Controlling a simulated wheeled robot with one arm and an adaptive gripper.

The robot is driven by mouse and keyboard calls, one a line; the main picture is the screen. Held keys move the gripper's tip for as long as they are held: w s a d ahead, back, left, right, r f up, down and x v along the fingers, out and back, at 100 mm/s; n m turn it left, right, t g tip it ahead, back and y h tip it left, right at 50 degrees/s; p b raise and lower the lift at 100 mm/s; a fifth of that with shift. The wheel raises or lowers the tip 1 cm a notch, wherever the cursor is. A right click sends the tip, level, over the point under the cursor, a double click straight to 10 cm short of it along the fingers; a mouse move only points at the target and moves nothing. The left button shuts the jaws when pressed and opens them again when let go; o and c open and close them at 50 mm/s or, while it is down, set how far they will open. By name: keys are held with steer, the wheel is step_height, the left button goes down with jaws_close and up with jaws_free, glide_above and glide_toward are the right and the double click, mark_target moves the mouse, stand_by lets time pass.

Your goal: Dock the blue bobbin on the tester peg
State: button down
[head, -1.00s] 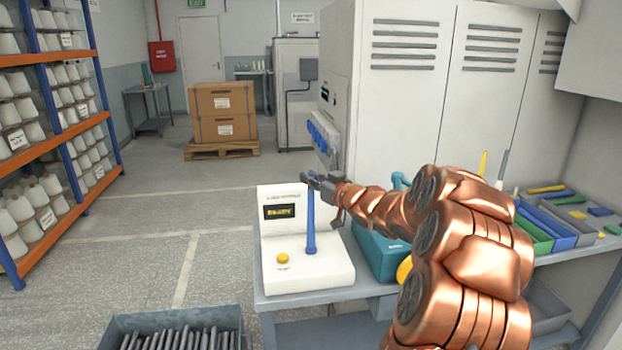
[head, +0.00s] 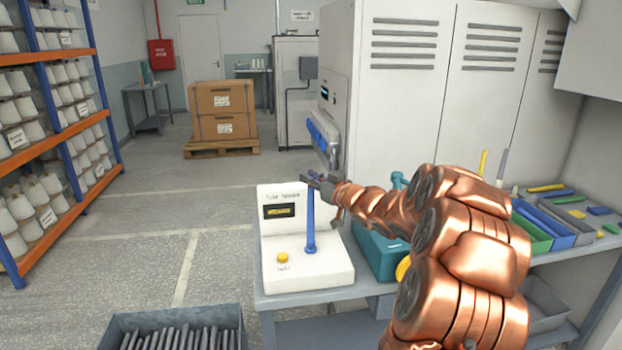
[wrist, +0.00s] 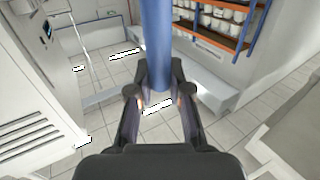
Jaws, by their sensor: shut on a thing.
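The blue bobbin (head: 310,227) stands upright over the base of the white tester (head: 330,267). Its lower end meets the tester's base in the head view; the peg itself is hidden, so I cannot tell how far the bobbin sits on it. My gripper (head: 313,181) is shut on the bobbin near its upper end, reaching in from the right. In the wrist view the blue bobbin (wrist: 157,45) runs between the two dark fingers (wrist: 153,90).
The tester has a display and a yellow button (head: 283,257). A teal case (head: 376,250) stands to its right on the bench. A grey bin of dark rods (head: 180,330) is at the front left. White lockers (head: 420,90) stand behind.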

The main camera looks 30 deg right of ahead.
steer(key=shift+f, duration=0.55)
steer(key=c, duration=1.4)
jaws_free()
steer(key=shift+o, duration=0.2)
steer(key=s+d+p, duration=0.1)
steer(key=s, duration=1)
steer(key=shift+d, duration=0.15)
steer(key=shift+w, duration=0.1)
